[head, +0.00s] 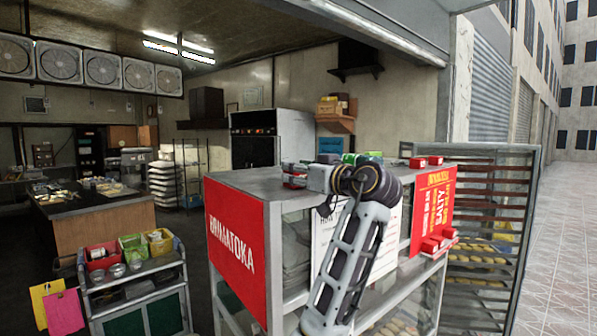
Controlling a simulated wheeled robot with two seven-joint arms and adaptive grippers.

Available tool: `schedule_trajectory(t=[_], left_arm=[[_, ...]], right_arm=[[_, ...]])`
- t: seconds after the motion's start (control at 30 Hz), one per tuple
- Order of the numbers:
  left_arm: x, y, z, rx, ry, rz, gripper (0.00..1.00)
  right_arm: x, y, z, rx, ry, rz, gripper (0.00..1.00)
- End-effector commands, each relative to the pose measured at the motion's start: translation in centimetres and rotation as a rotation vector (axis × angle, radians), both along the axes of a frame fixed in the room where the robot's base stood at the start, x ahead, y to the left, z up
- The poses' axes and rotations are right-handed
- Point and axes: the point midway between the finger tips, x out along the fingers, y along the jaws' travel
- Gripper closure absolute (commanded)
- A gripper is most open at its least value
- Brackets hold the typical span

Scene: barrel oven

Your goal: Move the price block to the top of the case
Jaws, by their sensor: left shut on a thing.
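The case (240,182) is a grey-framed display counter with glass sides and red sign panels. My left arm rises in front of it, and my left gripper (302,174) points left at the level of the case top. The gripper is shut on a small red block (291,181), which looks like a price block. My arm and gripper partly hide it, and I cannot tell whether it touches the top. Two more red blocks (427,161) sit on the right part of the case top. Several red blocks (437,242) sit on a ledge at the right front. My right gripper is not in view.
Green and dark items (362,157) stand behind my wrist near the back of the case top. The left part of the top is bare. A glass rack of bread (490,240) stands at the right, and a grey cart (135,285) at the left.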

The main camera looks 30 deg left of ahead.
Motion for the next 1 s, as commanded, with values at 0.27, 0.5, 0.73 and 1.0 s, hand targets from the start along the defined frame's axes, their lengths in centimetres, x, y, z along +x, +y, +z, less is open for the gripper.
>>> schedule_trajectory(t=[0.27,0.5,0.73,1.0], left_arm=[[-0.02,-0.01,-0.03,0.001,0.000,0.000,0.84],[0.00,-0.01,-0.34,0.000,0.000,0.000,0.53],[-0.01,0.00,-0.30,0.000,0.000,0.000,0.38],[-0.01,0.00,-0.24,0.000,0.000,0.000,0.38]], right_arm=[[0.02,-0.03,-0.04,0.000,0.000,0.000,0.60],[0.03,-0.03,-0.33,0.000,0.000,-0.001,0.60],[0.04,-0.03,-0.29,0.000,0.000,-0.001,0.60],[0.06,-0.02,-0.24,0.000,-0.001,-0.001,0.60]])
